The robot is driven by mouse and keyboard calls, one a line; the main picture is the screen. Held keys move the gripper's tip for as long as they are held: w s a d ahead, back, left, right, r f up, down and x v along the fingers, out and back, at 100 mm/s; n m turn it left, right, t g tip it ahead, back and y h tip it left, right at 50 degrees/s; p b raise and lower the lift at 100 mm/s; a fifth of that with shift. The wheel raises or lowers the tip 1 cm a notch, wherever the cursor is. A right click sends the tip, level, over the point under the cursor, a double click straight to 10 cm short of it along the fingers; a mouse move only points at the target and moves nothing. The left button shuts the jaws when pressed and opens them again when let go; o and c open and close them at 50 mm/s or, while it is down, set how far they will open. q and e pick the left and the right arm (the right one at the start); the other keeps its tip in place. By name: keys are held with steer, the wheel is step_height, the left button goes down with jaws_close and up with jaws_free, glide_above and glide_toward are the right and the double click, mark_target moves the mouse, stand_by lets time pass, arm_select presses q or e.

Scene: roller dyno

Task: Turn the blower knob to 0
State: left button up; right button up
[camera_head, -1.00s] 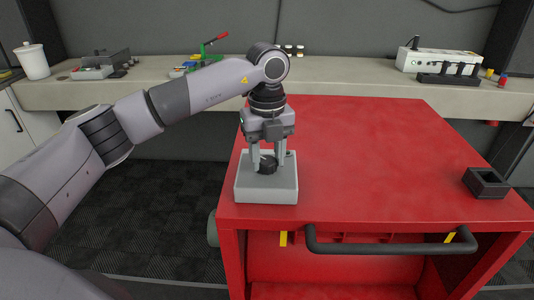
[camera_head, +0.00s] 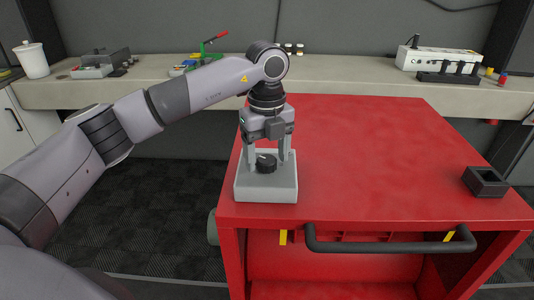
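The blower knob (camera_head: 266,164) is a round black knob with a light pointer mark on its top. It sits on a light grey box (camera_head: 266,190) at the near left corner of the red cart top. My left gripper (camera_head: 267,161) points down over the box, with one finger on each side of the knob. The fingers look spread, with a gap between them and the knob. Any scale or 0 mark around the knob is too small to read. My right gripper is not in view.
The red cart top (camera_head: 380,150) is clear to the right, apart from a small black open holder (camera_head: 485,182) near its right edge. A black handle bar (camera_head: 390,245) runs along the cart's front. A long bench (camera_head: 340,75) with several devices stands behind.

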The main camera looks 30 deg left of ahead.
mark_target(267, 160)
arm_select(q)
steer(key=shift+r+b, duration=0.3)
steer(key=shift+r, duration=3.25)
steer(key=shift+s, duration=0.1)
